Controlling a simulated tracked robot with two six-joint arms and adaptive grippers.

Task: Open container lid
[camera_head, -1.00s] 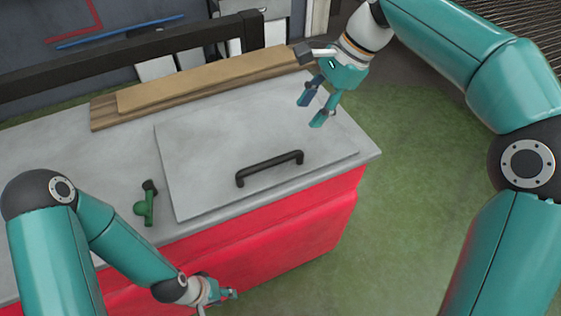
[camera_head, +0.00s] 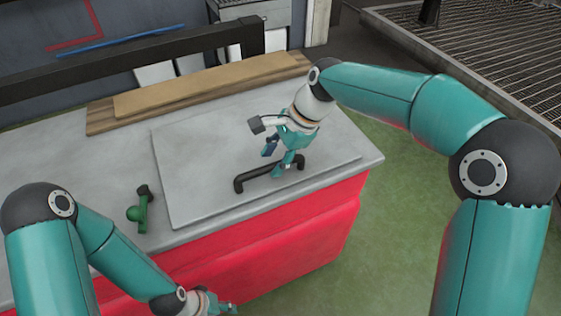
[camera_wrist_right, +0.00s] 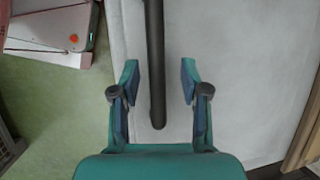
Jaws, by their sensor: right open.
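The container is red with a flat grey lid (camera_head: 190,150) on top, which lies closed. A black bar handle (camera_head: 255,178) stands near the lid's front edge. My right gripper (camera_head: 279,161) is open just above the handle's right part. In the right wrist view, the handle (camera_wrist_right: 155,60) runs between the two open fingers (camera_wrist_right: 158,85), with a gap on each side. The fingers do not touch it. My left gripper (camera_head: 222,308) is low in front of the red container wall (camera_head: 270,240). Whether its fingers are open is too small to tell.
A green tool-like object (camera_head: 139,206) lies on the grey top left of the lid. Wooden boards (camera_head: 200,90) lie behind the lid, with a dark rail (camera_head: 130,62) beyond. Green floor (camera_head: 390,230) is clear to the right.

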